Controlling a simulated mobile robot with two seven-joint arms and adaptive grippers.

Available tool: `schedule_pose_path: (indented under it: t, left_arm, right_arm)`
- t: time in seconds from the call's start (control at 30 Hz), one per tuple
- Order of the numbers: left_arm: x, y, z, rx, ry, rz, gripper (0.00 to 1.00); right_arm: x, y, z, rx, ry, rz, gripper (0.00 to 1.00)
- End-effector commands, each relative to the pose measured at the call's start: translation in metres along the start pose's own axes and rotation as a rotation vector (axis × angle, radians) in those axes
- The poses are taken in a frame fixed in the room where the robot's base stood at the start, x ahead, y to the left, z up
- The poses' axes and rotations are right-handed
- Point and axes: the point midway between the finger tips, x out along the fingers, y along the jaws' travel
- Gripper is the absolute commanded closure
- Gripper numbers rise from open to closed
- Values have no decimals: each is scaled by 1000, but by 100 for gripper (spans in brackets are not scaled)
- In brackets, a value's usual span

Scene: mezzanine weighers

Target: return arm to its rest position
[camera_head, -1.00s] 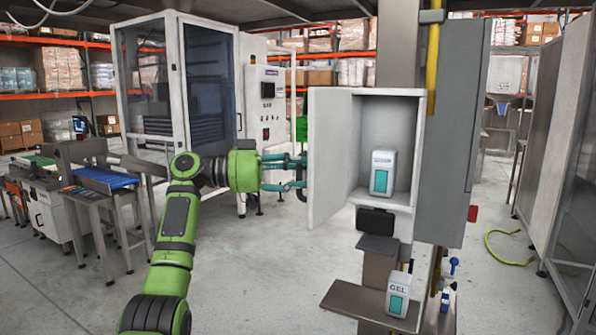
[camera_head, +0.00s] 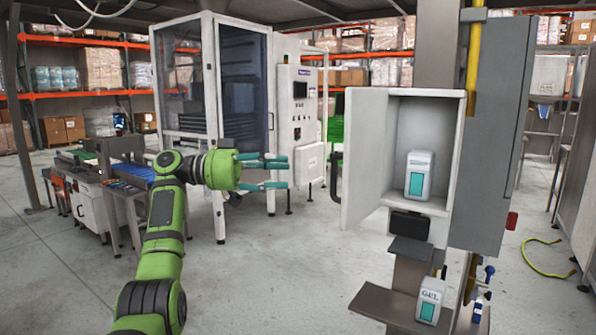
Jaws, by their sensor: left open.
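My left arm comes in from the lower left, green with dark joints. My left gripper (camera_head: 288,173) has teal fingers that point right; they are spread apart with nothing between them. It hangs in the air left of the open white cabinet door (camera_head: 366,155) and clear of it. The dark handle (camera_head: 335,177) on the door's edge is a short gap to the right of the fingertips. My right gripper does not show.
A white cabinet (camera_head: 437,118) on a post holds a white dispenser (camera_head: 420,176) with a teal window. Below, a shelf (camera_head: 385,306) bears a gel dispenser (camera_head: 431,302). A glass-doored machine (camera_head: 242,110) stands behind my gripper. Grey floor (camera_head: 290,270) is open between arm and post.

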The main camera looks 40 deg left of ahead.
Motion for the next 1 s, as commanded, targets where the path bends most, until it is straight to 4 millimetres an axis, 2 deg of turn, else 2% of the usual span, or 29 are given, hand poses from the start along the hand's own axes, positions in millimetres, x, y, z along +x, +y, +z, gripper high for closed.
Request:
schedule_pose_path:
  t: [0.2,0.63,0.73,0.77,0.87,0.97,1.0]
  left_arm:
    - [-8,0,0,1,1,2,54]
    - [-7,0,0,1,1,1,54]
    - [-3,-3,7,-18,-8,-6,54]
    - [0,-7,12,-34,-15,-13,54]
    - [15,-24,48,-127,-59,-59,54]
    - [36,-47,109,-264,-136,-135,54]
    - [43,-55,138,-323,-172,-172,54]
  right_arm:
    - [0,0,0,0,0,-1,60]
    - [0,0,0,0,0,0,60]
    - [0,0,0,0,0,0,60]
    - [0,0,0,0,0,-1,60]
    - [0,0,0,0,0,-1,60]
    - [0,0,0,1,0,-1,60]
    - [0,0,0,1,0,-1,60]
